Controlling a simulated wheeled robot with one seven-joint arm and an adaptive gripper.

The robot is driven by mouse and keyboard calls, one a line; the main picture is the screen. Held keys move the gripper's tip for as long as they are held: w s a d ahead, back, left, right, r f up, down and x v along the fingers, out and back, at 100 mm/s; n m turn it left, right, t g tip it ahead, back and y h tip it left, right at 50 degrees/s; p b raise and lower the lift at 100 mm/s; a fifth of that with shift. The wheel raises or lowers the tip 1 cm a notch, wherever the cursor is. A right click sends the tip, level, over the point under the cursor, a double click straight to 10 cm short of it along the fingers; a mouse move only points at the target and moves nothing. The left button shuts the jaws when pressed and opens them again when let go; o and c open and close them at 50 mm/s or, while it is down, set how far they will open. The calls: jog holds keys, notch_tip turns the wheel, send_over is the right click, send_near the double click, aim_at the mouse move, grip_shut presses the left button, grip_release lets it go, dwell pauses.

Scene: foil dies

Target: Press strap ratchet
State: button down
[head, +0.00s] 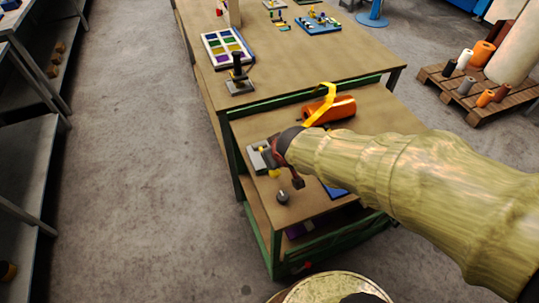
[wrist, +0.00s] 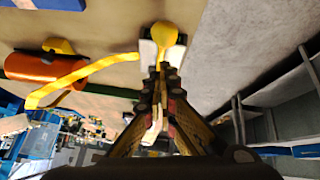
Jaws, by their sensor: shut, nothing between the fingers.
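The strap ratchet (head: 259,159) is a small grey metal piece with yellow parts, near the left edge of the lower bench top. In the wrist view a round yellow knob (wrist: 166,34) and pale metal parts (wrist: 147,54) show just beyond my fingertips. A yellow strap (wrist: 90,72) runs from there to an orange roll (wrist: 32,67); the roll also lies on the bench in the head view (head: 338,108). My gripper (wrist: 163,72) is shut and empty, with its tips over the ratchet. Whether they touch it I cannot tell. My arm and fingers hide part of the ratchet.
A small dark round piece (head: 283,198) stands near the bench's front left. A blue item (head: 337,191) lies partly behind my arm. The higher table (head: 300,62) behind holds a black-handled device (head: 238,82) and a coloured tray (head: 228,48). Shelves (head: 30,150) stand at left across clear floor.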

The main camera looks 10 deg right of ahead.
jog(key=shift+s+d+f+b, duration=0.15)
jog(key=shift+s+f+b, duration=0.6)
jog(key=shift+f+b, duration=0.25)
jog(key=shift+s+f, duration=0.1)
jog(key=shift+f, duration=0.15)
jog(key=shift+r, duration=0.1)
jog(key=w+r+p+v, duration=0.1)
jog(key=p+v, duration=0.4)
jog(key=v, duration=0.6)
jog(key=shift+a+r+p, duration=0.3)
jog(key=shift+a+r, duration=0.05)
jog(key=shift+a, duration=0.1)
